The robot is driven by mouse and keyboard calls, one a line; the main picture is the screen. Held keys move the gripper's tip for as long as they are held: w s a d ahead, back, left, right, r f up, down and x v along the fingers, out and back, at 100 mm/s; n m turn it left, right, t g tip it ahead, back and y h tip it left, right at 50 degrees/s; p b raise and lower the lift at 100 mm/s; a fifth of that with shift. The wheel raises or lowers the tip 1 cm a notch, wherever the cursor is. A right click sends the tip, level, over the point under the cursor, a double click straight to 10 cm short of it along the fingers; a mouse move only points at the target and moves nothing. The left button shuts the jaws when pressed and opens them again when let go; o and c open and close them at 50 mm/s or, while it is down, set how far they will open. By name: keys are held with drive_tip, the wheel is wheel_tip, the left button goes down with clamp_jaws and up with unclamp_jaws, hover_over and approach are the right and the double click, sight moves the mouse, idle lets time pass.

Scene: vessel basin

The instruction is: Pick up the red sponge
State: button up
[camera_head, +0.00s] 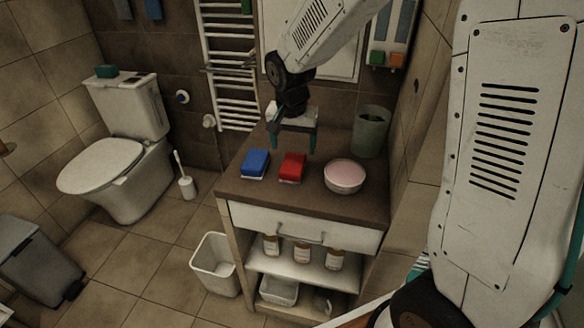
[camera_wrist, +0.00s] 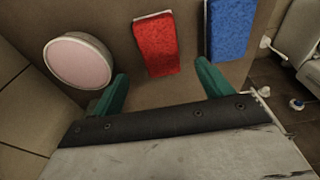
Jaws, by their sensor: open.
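The red sponge (camera_head: 292,167) lies on the brown counter (camera_head: 330,207), between a blue sponge (camera_head: 255,163) and a round bowl with a pink inside (camera_head: 344,176). My gripper (camera_head: 293,138) is above the back of the counter, behind the red sponge as the head view shows it. In the wrist view, the red sponge (camera_wrist: 155,45) lies ahead of the two green fingers and roughly between their lines. My gripper (camera_wrist: 162,85) is open and empty, with its fingers wide apart. The sponge is apart from both fingers.
A grey-green cup (camera_head: 370,131) stands at the counter's back right, near the wall. The blue sponge (camera_wrist: 231,28) lies close beside the red one, and the bowl (camera_wrist: 79,61) sits on the other side. The counter's front strip is clear.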

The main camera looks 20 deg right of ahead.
sight(293, 162)
drive_tip(key=f, duration=0.7)
drive_tip(key=shift+w+d+f, duration=0.15)
drive_tip(key=shift+w, duration=0.1)
drive_tip(key=c, duration=1.1)
drive_tip(key=shift+w, duration=0.1)
drive_tip(key=shift+r, duration=0.55)
drive_tip(key=r, duration=0.1)
drive_tip(key=s+r, duration=0.1)
drive_tip(key=shift+s+r, duration=0.1)
drive_tip(key=shift+r, duration=0.25)
drive_tip(key=s, duration=0.9)
drive_tip(key=s+r, duration=0.1)
drive_tip(key=s, duration=0.3)
drive_tip(key=shift+s+r, duration=0.1)
drive_tip(key=shift+s, duration=0.85)
